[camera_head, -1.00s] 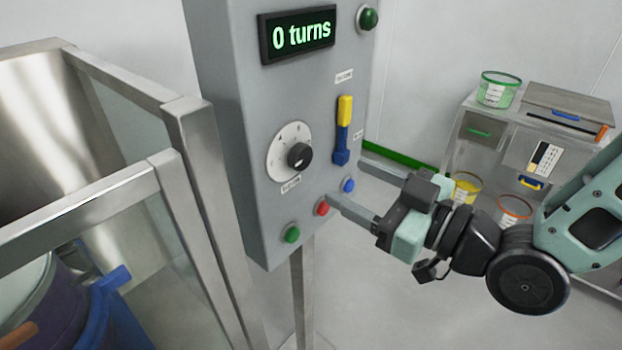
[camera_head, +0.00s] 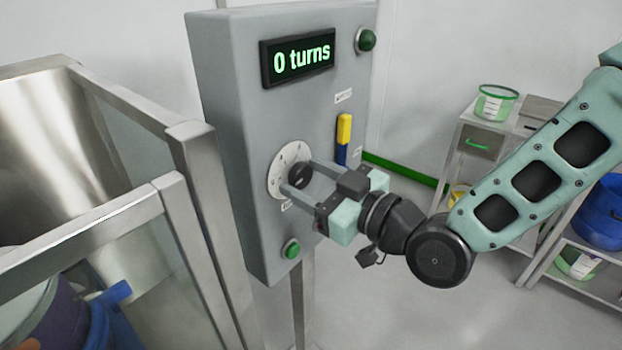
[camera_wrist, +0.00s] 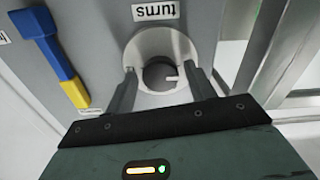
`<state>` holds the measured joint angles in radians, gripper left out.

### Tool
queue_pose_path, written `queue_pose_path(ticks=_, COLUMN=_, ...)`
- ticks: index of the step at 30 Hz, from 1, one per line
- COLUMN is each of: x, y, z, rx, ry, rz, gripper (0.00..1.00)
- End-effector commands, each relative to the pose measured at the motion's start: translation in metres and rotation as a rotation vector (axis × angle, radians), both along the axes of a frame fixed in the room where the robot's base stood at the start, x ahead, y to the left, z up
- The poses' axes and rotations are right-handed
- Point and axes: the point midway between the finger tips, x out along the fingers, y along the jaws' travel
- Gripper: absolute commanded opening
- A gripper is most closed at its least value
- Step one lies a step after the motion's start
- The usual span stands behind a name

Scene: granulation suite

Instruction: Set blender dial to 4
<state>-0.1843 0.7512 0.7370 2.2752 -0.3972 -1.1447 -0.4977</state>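The blender dial is a black knob (camera_head: 301,177) on a round white scale plate (camera_head: 276,172) on the grey control panel (camera_head: 235,130). The display (camera_head: 298,58) above it reads "0 turns". My gripper (camera_head: 299,177) is open, with one finger on each side of the knob. In the wrist view the knob (camera_wrist: 158,73) sits between my fingertips (camera_wrist: 162,75), with a visible gap on both sides. A white pointer mark on the knob points right in that view. The scale's numbers are partly hidden and too small to read.
A yellow-and-blue switch (camera_head: 344,130) is beside the dial. A green button (camera_head: 291,249) is below and a green lamp (camera_head: 366,40) at top right. A steel-framed guard (camera_head: 190,150) stands close on the left. Shelves with tubs (camera_head: 496,104) are at the right.

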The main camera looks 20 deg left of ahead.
Motion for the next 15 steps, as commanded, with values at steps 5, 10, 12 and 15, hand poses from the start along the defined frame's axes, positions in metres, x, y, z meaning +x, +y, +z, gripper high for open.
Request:
queue_pose_path(ticks=5, x=-0.0002, y=-0.0001, z=0.0002, rx=0.0, ry=0.0, rz=0.0, gripper=0.17)
queue_pose_path(ticks=10, x=-0.0002, y=-0.0002, z=0.0001, rx=0.003, ry=0.004, rz=0.0, gripper=0.17)
queue_pose_path(ticks=12, x=-0.0002, y=-0.0002, z=0.0, rx=0.007, ry=0.014, rz=0.0, gripper=0.17)
queue_pose_path(ticks=15, x=-0.0004, y=-0.0002, z=0.0, rx=0.019, ry=0.042, rz=0.0, gripper=0.17)
